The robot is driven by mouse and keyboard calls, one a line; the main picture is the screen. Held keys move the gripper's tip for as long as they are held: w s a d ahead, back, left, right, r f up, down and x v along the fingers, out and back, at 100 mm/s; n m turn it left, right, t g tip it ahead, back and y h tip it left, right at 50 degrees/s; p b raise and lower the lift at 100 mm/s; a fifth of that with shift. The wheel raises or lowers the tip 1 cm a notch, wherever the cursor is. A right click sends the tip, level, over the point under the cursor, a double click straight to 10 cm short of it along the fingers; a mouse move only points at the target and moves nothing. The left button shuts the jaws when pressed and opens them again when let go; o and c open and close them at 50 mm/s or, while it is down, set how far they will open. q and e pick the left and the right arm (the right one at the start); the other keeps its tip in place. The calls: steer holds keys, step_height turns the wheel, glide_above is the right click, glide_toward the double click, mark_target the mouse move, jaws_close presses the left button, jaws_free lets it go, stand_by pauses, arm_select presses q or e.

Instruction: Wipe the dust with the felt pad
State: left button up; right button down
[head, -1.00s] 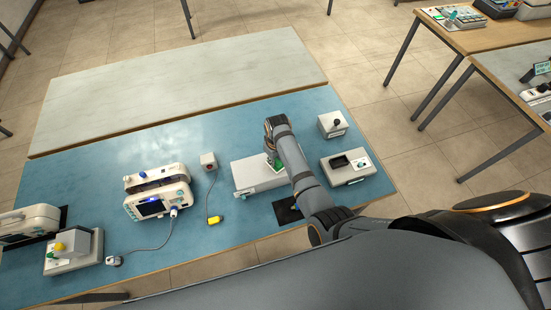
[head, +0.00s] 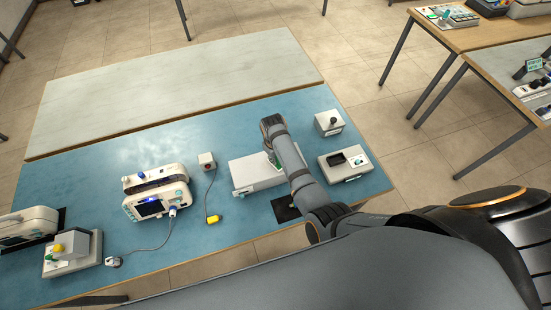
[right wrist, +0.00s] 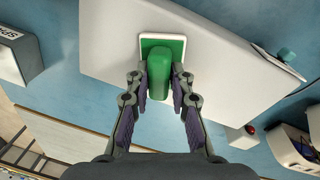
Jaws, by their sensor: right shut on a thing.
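The felt pad (right wrist: 176,50) has a green block handle on a green-topped plate with a white edge. In the right wrist view my right gripper (right wrist: 161,88) is shut on the green handle, with one finger on each side. The pad lies over the pale top of a white device (right wrist: 112,55); I cannot tell if it touches. In the head view the white device (head: 246,177) lies on the blue table, with my right arm over its right part and a sliver of green showing. No dust can be made out. My left gripper is not in view.
On the blue table (head: 100,168), a monitor (head: 150,207) with a cable stands left of the device. A small grey box (head: 329,122) and a grey tray-like unit (head: 347,165) stand to the right. A pale tabletop (head: 175,90) behind is bare.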

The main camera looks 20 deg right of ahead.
steer(key=shift+y, duration=0.7)
steer(key=a, duration=0.5)
steer(key=shift+a+r, duration=0.15)
steer(key=shift+r, duration=0.15)
steer(key=shift+w+d+f, duration=0.1)
steer(key=shift+d+f, duration=0.1)
steer(key=shift+s+d+r, duration=0.1)
steer(key=shift+d+r, duration=0.05)
steer(key=shift+d, duration=0.35)
steer(key=shift+s+d+r, duration=0.1)
steer(key=shift+d, duration=0.4)
steer(key=shift+w+d, duration=0.15)
steer(key=shift+d, duration=0.6)
steer(key=shift+w+d, duration=0.1)
steer(key=shift+d, duration=0.65)
steer(key=shift+r, duration=3.5)
steer(key=shift+w+f, duration=0.1)
